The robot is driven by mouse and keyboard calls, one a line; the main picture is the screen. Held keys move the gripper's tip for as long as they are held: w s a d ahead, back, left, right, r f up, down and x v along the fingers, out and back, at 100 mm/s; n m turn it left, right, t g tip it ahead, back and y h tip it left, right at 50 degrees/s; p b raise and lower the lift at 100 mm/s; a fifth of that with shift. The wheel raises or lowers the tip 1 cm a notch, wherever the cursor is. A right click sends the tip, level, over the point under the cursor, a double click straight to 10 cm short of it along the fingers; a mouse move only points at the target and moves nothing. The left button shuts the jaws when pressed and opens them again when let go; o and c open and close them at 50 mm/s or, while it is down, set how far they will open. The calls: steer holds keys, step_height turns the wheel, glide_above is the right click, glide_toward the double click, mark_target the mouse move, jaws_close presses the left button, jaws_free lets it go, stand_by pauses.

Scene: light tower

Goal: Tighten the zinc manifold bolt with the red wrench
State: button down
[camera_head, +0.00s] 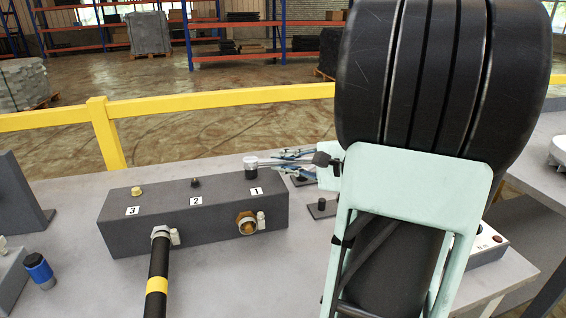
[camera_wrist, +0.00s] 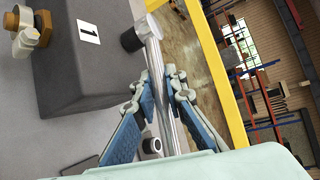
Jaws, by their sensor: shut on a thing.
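The grey manifold block (camera_head: 195,226) lies on the bench, with labels 3, 2 and 1 from left to right. A brass bolt (camera_head: 136,191) stands by label 3 and a dark bolt (camera_head: 195,182) by label 2. My gripper (camera_head: 283,158) is shut on a wrench whose silver shaft (camera_wrist: 172,95) runs between its blue-padded fingers. No red shows on the wrench's visible part. The wrench's silver head (camera_head: 250,160) and dark socket (camera_wrist: 131,40) stand upright behind label 1 on the block. The socket hides any bolt there, so seating cannot be told.
A black hose (camera_head: 158,270) with a yellow band joins the block's front, beside a brass fitting (camera_head: 246,222). A blue-capped cylinder (camera_head: 39,268) stands at left. A yellow rail (camera_head: 220,103) runs behind the bench. A box with a red button (camera_head: 497,239) is partly behind my arm.

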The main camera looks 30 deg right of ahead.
steer(key=shift+r+p, duration=1.6)
steer(key=shift+r, duration=1.4)
